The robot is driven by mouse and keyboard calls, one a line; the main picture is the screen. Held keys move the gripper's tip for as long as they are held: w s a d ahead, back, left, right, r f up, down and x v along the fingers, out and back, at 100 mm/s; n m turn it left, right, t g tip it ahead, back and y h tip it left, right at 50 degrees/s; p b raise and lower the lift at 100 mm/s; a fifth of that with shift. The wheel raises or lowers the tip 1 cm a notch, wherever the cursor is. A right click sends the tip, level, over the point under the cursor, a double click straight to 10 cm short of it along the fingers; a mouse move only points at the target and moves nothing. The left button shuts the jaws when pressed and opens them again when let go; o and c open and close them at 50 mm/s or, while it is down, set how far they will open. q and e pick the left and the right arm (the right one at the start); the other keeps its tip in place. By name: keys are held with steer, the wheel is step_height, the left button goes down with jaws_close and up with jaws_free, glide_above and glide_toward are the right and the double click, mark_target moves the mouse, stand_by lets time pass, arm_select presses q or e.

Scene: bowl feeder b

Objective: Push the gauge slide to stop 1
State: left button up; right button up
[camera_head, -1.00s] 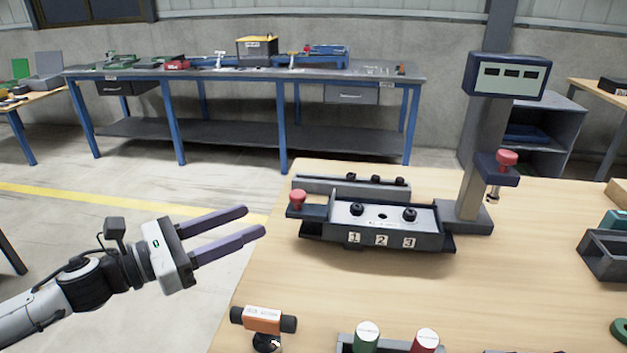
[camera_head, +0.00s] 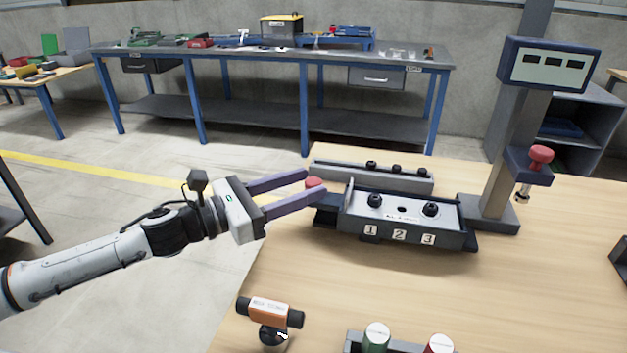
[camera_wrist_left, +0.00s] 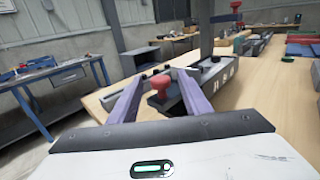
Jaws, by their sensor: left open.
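The gauge fixture (camera_head: 452,241) sits on the wooden bench, with white labels 1, 2 and 3 along its front face and black knobs on its pale top plate. The dark slide (camera_head: 326,214) sticks out of its left end and carries a red knob (camera_head: 315,183). My left gripper (camera_head: 311,181) is open at that end, its two purple fingers on either side of the red knob. The left wrist view shows the red knob (camera_wrist_left: 161,84) between the fingers, and I cannot tell if either touches it. My right gripper is not in view.
A post with a display box (camera_head: 548,66) and a red-topped plunger (camera_head: 540,155) stands right of the fixture. A grey rail (camera_head: 408,184) lies behind it. An orange-and-black device (camera_head: 270,312) and green and red cylinders stand in front. The bench between is clear.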

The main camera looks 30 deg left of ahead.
arm_select(q)
steer(key=shift+p+x, duration=0.3)
steer(key=shift+x, duration=1.1)
jaws_close()
